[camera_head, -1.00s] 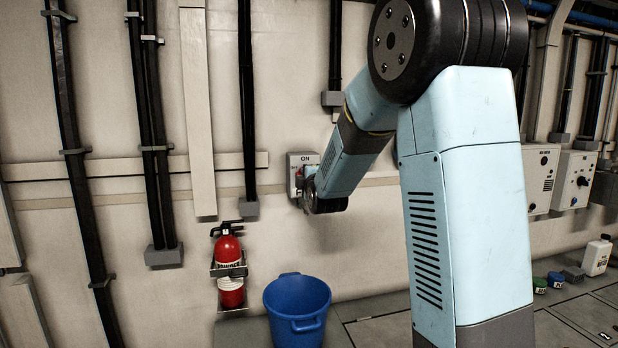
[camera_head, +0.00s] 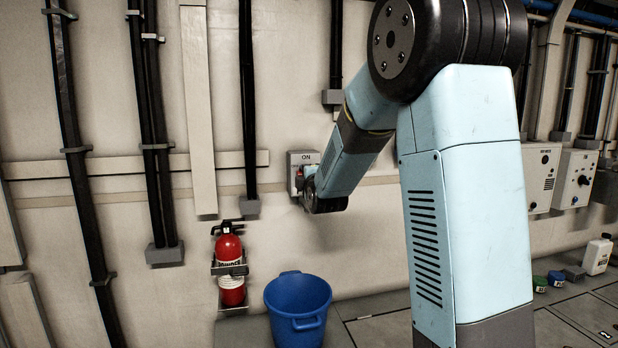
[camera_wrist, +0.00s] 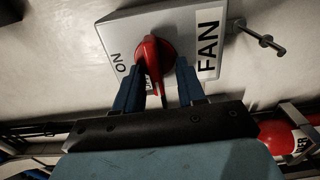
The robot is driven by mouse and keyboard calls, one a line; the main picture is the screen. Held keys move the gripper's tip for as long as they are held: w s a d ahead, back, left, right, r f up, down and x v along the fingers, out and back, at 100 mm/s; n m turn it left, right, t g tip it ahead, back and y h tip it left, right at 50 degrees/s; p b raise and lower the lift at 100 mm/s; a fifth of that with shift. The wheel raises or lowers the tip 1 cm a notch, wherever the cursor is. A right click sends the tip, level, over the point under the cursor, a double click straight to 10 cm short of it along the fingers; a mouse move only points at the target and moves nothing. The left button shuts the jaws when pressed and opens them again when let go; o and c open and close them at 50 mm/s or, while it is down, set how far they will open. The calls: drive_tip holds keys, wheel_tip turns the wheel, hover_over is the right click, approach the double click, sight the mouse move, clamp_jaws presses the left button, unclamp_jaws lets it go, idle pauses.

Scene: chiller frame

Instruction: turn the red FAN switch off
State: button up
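The grey FAN switch box (camera_head: 293,158) is on the wall, with "ON" at its top in the head view. In the wrist view the box (camera_wrist: 188,18) fills the upper middle, with "ON" at left and "FAN" at right. Its red switch knob (camera_wrist: 153,56) sticks out from the face; its handle end points down in that picture, partly over a small label. My gripper (camera_wrist: 160,78) is at the knob, its two blue fingers on either side of the handle. A gap shows beside the right finger; contact on the left is unclear. In the head view my wrist hides the fingers.
A red fire extinguisher (camera_head: 230,265) hangs on the wall below left of the box. A blue bucket (camera_head: 298,308) stands on the floor below. A metal peg (camera_wrist: 262,40) sticks out beside the box. Vertical dark pipes (camera_head: 249,100) run down the wall nearby.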

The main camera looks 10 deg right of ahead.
drive_tip(key=shift+s+r, duration=0.1)
drive_tip(key=shift+s, duration=0.05)
drive_tip(key=s, duration=1.3)
drive_tip(key=shift+s, duration=0.25)
drive_tip(key=s+d+f+m+g, duration=0.1)
drive_tip(key=s+m+g, duration=0.5)
drive_tip(key=s, duration=0.9)
drive_tip(key=s+d+f+m+g, duration=0.1)
drive_tip(key=s+f+m+g, duration=0.2)
drive_tip(key=s+m, duration=0.9)
drive_tip(key=s+g, duration=0.3)
drive_tip(key=shift+s+f, duration=0.25)
drive_tip(key=shift+s, duration=0.15)
